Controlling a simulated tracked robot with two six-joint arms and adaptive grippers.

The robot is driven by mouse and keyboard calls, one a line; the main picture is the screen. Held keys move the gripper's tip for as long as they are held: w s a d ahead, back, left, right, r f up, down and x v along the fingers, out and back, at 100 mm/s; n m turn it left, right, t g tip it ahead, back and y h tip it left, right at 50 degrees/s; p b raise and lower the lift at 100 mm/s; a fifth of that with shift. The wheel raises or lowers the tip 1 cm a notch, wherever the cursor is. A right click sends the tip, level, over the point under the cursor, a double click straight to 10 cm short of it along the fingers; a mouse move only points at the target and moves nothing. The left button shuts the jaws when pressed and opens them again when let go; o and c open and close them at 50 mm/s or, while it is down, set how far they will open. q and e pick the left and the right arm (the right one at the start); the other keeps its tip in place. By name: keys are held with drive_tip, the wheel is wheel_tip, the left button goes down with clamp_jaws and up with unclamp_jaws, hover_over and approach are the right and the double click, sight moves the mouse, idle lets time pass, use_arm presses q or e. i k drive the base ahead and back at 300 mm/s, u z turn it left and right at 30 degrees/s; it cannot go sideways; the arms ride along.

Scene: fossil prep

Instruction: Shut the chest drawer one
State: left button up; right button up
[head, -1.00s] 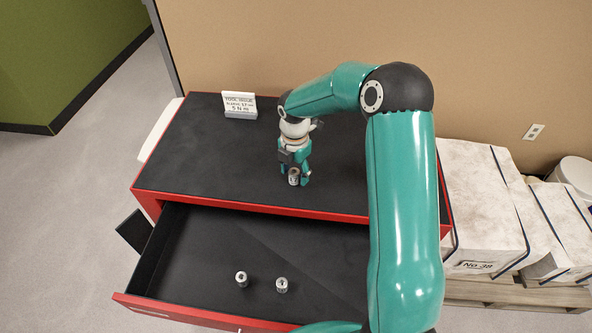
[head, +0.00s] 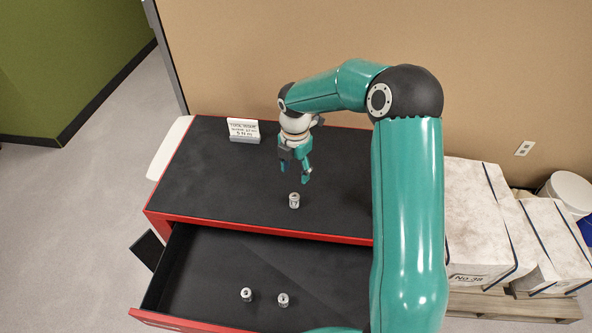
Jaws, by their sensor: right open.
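The red chest (head: 250,230) has a black top (head: 215,178). Its drawer (head: 210,275) is pulled out toward me, with a black floor and a red front (head: 165,321) cut by the lower picture edge. Two small metal sockets (head: 246,295) (head: 283,299) stand apart inside the drawer. A third socket (head: 294,201) stands on the chest top. My right gripper (head: 295,178) is open and empty just above and behind that third socket, apart from it. My left gripper is not in view. My right arm hides the right part of the drawer and chest.
A small white sign (head: 243,130) stands at the back left of the chest top. White wrapped blocks (head: 475,210) sit on a wooden pallet (head: 515,305) to the right, with a white bucket (head: 567,192) behind. The floor (head: 85,230) to the left is clear.

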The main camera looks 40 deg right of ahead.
sight(202, 272)
drive_tip(key=k, duration=1)
